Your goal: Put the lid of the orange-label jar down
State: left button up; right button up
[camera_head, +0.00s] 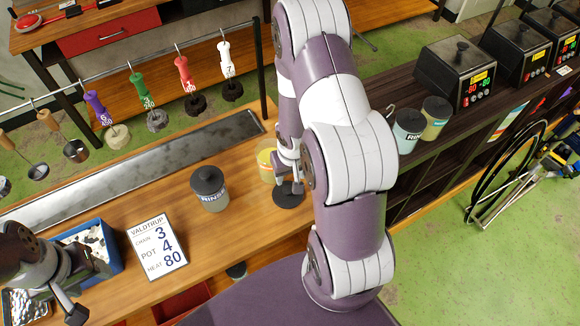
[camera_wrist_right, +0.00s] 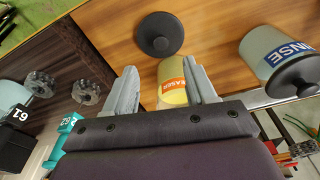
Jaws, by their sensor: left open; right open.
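The orange-label jar (camera_wrist_right: 172,84) stands on the wooden bench with its lid off, and pale yellow shows inside; in the head view the jar (camera_head: 265,163) is partly hidden by my right gripper. Its dark round lid (camera_wrist_right: 160,34) with a knob lies knob up on the bench beside the jar, and also shows in the head view (camera_head: 288,197). My right gripper (camera_head: 287,172) is open and empty above them; in the wrist view its fingers (camera_wrist_right: 163,88) appear either side of the jar, apart from the lid. My left gripper (camera_head: 88,288) is open at the lower left, near a blue tray.
A lidded RINSE jar (camera_head: 209,189) stands left of the orange-label jar. A sign (camera_head: 157,246) and a blue tray (camera_head: 117,262) lie further left. A rail with hanging brushes (camera_head: 183,75) runs behind. Heater pots (camera_head: 457,72) stand on the right shelf.

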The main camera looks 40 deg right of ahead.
jog(key=s+a+r+n, duration=0.2)
jog(key=s+a+r, duration=0.1)
jog(key=a+r, duration=0.4)
jog(key=s+a+r+n, duration=0.25)
jog(key=a+r, duration=0.25)
jog(key=r, duration=0.5)
pick_arm(q)
notch_tip(320, 180, down, 11)
jog(key=b, duration=1.1)
jog(key=shift+f+b, duration=0.2)
jog(key=shift+b, duration=0.15)
pick_arm(e)
notch_tip(320, 180, down, 12)
jog(key=d, duration=0.1)
jog(key=shift+w+m, duration=0.15)
jog(key=shift+m, duration=0.3)
